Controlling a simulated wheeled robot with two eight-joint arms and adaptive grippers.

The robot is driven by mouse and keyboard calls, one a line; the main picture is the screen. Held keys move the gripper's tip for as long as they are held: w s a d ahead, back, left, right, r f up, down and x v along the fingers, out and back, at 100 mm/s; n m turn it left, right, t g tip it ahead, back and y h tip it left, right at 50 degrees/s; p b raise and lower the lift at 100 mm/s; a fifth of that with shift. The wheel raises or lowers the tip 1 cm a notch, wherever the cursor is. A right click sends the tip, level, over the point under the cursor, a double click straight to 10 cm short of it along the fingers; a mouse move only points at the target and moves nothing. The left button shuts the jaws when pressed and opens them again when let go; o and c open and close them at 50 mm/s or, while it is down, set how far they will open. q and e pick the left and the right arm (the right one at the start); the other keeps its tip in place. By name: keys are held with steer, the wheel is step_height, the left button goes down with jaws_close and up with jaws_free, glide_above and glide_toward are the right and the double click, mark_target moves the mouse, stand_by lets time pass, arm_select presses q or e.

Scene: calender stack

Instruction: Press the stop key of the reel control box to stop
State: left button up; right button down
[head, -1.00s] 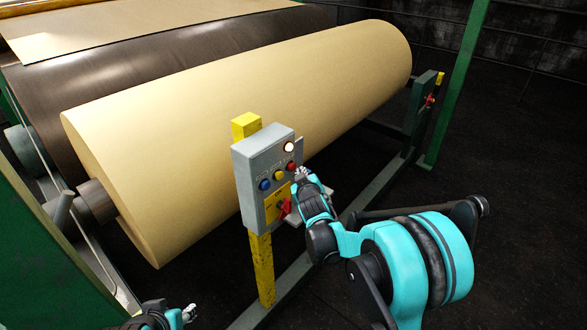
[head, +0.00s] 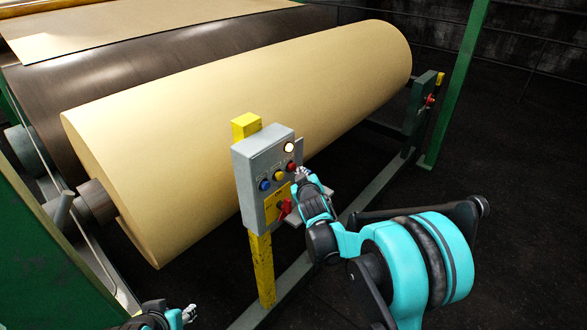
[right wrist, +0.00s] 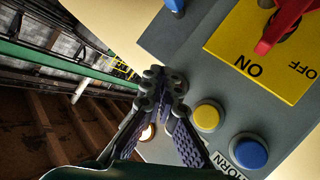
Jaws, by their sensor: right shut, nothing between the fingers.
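The reel control box (head: 265,165) is a grey box on a yellow post. Its front has a blue key (head: 264,184), a yellow key (head: 278,176) and a red key (head: 291,167) in a slanting row. I cannot read a stop label. My right gripper (head: 301,171) is shut and empty, its tips close by the red key. In the right wrist view its fingertips (right wrist: 160,88) lie in line with the yellow key (right wrist: 207,116) and the blue key (right wrist: 250,152), and the red key is hidden; contact cannot be told. My left gripper (head: 188,313) is at the bottom left, small, away from the box.
A lit white lamp (head: 289,147) sits above the red key. A red rotary switch (head: 285,208) on a yellow ON/OFF plate is lower on the box. A large tan paper roll (head: 240,120) lies behind it. A green post (head: 455,90) stands at right.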

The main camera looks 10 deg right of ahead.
steer(key=shift+w+a, duration=0.1)
steer(key=shift+w+a, duration=0.2)
steer(key=shift+w, duration=0.05)
stand_by(0.3)
steer(key=shift+w+a+b, duration=0.3)
steer(key=shift+w, duration=0.15)
stand_by(0.7)
stand_by(0.4)
steer(key=shift+s+d, duration=0.6)
steer(key=shift+s, duration=0.2)
steer(key=s+d, duration=0.1)
steer(key=s, duration=0.1)
steer(key=s+d, duration=0.2)
steer(key=shift+b, duration=0.4)
